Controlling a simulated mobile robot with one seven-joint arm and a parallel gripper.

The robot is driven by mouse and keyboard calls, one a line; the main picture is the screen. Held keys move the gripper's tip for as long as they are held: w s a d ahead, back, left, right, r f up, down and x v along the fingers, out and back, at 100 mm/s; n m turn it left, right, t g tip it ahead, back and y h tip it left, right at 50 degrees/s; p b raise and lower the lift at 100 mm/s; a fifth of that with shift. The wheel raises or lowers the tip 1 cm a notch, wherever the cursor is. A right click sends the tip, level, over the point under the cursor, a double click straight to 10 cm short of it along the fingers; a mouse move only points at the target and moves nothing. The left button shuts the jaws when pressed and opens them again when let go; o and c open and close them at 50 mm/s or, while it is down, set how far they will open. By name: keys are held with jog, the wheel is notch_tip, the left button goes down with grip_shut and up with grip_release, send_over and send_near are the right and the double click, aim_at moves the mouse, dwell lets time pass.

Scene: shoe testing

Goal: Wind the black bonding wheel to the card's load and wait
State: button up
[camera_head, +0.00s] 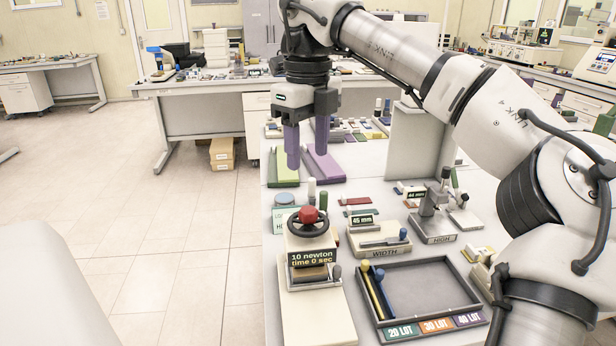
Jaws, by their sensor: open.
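The black bonding wheel (308,226) lies flat on top of a cream press, with a red knob (309,214) at its centre. The display (314,259) on the press front reads "10 newton time 0 sec". A brown block (309,274) sits below the display in the press. My gripper (308,160) is open with its purple fingers pointing down, above and behind the wheel, apart from it and empty. A green-white card (280,221) beside the wheel is partly hidden, and I cannot read a load on it.
A dark tray (440,270) with yellow and blue rods stands at right, its front labelled 20, 30 and 40 LOT. The WIDTH gauge (381,241) and HIGH stand (436,212) are behind it. Purple (325,165) and green strips lie behind the press.

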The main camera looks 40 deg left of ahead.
notch_tip(320, 180, up, 3)
jog(key=shift+f, duration=0.1)
dwell(0.6)
